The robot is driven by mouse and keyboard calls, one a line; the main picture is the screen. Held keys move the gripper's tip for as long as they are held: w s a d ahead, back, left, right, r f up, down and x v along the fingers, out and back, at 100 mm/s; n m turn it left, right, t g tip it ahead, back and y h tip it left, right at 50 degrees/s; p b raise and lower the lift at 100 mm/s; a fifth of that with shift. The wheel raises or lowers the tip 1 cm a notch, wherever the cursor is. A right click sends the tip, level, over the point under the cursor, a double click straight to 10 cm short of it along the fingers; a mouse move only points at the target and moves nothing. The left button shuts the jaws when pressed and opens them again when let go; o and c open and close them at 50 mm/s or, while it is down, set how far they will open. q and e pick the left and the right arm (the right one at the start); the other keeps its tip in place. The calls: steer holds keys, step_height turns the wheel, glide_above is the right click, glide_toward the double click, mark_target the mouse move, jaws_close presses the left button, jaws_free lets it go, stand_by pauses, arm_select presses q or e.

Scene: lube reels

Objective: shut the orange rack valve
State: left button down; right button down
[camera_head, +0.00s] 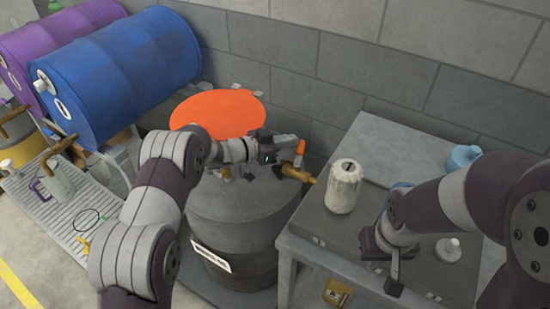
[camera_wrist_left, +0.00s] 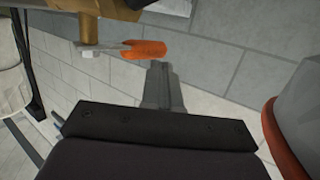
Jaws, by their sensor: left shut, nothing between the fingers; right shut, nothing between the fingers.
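A brass valve (camera_head: 297,173) with an orange lever tip (camera_head: 300,148) shows near the right rim of the grey drum (camera_head: 245,215). In the head view the lever tip stands above the brass body. In the left wrist view the brass body (camera_wrist_left: 78,24) is at the upper left, and the orange lever (camera_wrist_left: 145,49) points right. My left gripper (camera_head: 280,158) is shut and empty beside the valve. In the wrist view its fingertips (camera_wrist_left: 158,70) are close to the lever tip; I cannot tell whether they touch. My right gripper (camera_head: 394,286) is shut and empty over the grey bench.
A blue drum (camera_head: 125,70) and a purple drum (camera_head: 60,45) lie on a rack at the left. An orange disc (camera_head: 217,113) is behind the grey drum. A white container (camera_head: 342,187) stands on the bench (camera_head: 375,135). A block wall closes off the back.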

steer(key=shift+f+b, duration=0.7)
steer(key=shift+f, duration=0.1)
arm_select(q)
steer(key=v, duration=1.2)
steer(key=shift+a+r, duration=0.1)
steer(key=shift+a, duration=0.05)
